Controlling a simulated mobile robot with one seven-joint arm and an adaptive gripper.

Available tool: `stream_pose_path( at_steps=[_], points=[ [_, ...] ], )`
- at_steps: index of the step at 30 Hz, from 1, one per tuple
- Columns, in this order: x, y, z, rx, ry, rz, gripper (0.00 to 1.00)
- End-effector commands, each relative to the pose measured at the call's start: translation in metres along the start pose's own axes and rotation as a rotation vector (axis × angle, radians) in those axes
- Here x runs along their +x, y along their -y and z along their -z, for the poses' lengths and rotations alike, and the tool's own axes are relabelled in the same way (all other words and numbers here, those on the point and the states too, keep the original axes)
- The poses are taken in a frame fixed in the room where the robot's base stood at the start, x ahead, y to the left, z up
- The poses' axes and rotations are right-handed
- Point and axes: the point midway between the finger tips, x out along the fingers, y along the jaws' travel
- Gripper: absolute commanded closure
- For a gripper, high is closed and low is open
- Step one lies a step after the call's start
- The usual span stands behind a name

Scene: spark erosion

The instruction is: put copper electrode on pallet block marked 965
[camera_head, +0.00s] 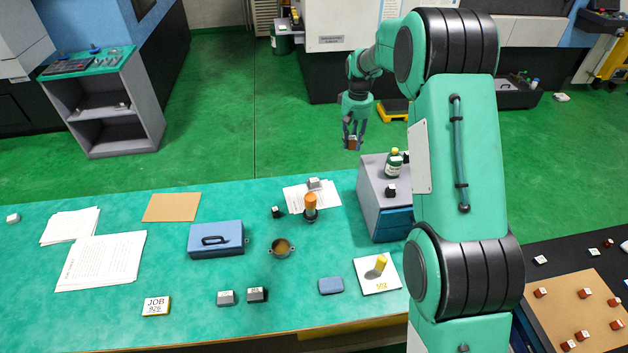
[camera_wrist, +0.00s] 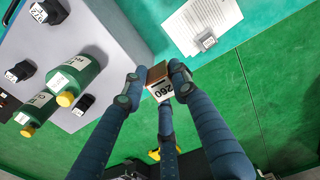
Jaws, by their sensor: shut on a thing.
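My gripper (camera_head: 353,138) is shut on a small copper-brown electrode (camera_head: 352,144) and holds it in the air beyond the bench's far edge, above the green floor. In the wrist view, the electrode (camera_wrist: 157,74) sits between the fingertips (camera_wrist: 155,78) of my gripper, with a white numbered label facing the camera. Small labelled blocks stand on the bench: a light grey one (camera_head: 226,298), a dark one (camera_head: 257,295), a black one (camera_head: 277,212) and a grey one by the papers (camera_head: 314,183). I cannot make out the mark 965 on any block.
A grey cabinet (camera_head: 371,190) carries green bottles (camera_head: 393,163) and black blocks (camera_head: 390,190). The green bench (camera_head: 180,274) holds a blue box (camera_head: 216,240), a brown-handled tool (camera_head: 311,204) and papers (camera_head: 102,260). A tan board (camera_head: 560,303) with several red-brown blocks lies at right.

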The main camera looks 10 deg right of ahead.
Motion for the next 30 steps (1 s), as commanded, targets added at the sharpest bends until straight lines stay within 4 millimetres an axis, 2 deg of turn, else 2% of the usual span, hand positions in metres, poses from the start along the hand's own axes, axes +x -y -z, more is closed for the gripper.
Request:
stream_pose_path(
  at_steps=[3,12,24,30],
  points=[
    [0.006,0.018,0.024,-0.002,0.0,0.0,1.0],
    [0.022,0.064,0.076,0.003,-0.001,0.001,1.0],
    [0.041,0.111,0.117,0.008,-0.001,0.001,1.0],
    [0.092,0.108,0.115,0.01,0.001,0.001,1.0]
  ],
)
